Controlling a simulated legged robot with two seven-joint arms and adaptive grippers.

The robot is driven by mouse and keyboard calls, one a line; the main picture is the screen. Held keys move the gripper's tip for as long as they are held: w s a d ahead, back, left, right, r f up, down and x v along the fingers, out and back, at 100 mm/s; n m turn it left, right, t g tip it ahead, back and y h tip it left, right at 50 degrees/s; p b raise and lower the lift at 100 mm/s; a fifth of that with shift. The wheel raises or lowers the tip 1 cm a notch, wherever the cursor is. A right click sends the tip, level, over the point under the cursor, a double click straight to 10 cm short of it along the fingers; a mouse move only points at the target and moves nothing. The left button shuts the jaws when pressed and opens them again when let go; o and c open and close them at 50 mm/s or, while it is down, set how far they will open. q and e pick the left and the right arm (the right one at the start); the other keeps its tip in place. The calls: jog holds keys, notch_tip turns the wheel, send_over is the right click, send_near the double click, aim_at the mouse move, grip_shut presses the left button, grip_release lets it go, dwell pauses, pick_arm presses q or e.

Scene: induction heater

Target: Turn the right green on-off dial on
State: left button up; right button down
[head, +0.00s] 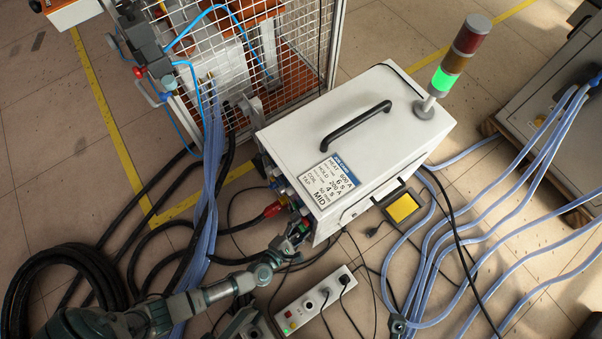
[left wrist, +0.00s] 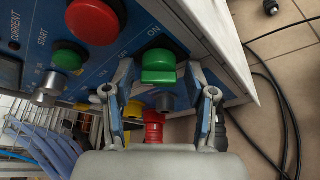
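The green on-off dial (left wrist: 158,60) is on the blue control panel in the left wrist view, with its grip bar lying crosswise in the picture. My left gripper (left wrist: 160,72) is open, with one finger on each side of this dial. I cannot tell whether either finger touches it. In the head view my left gripper (head: 291,244) is at the front face of the white heater cabinet (head: 365,125), and the dial there is hidden or too small to make out. My right gripper is not in view.
A large red button (left wrist: 92,20), a green button (left wrist: 68,57) and a silver knob (left wrist: 47,88) sit left of the dial. A red cable connector (left wrist: 153,128) is below it. A power strip (head: 315,300) and several cables lie on the floor. The signal tower (head: 452,65) shows green.

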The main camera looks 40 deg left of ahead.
pick_arm(q)
grip_shut()
jog(key=m+t+y, duration=0.1)
jog(key=m, duration=0.2)
jog(key=shift+d+f, duration=0.1)
jog(key=m+t, duration=0.1)
jog(key=m, duration=0.1)
jog(key=m+t, duration=0.1)
jog(key=m, duration=0.1)
jog(key=shift+s+y, duration=0.1)
jog(key=shift+y, duration=0.2)
jog(key=m+t, duration=0.1)
jog(key=m, duration=0.3)
jog(key=shift+m+t, duration=0.4)
jog(key=m, duration=0.2)
jog(key=m+t+h, duration=0.1)
jog(key=m, duration=0.1)
jog(key=shift+m+h, duration=0.3)
jog(key=shift+m, duration=0.1)
jog(key=shift+s+f+m, duration=0.1)
jog(key=shift+m, duration=0.3)
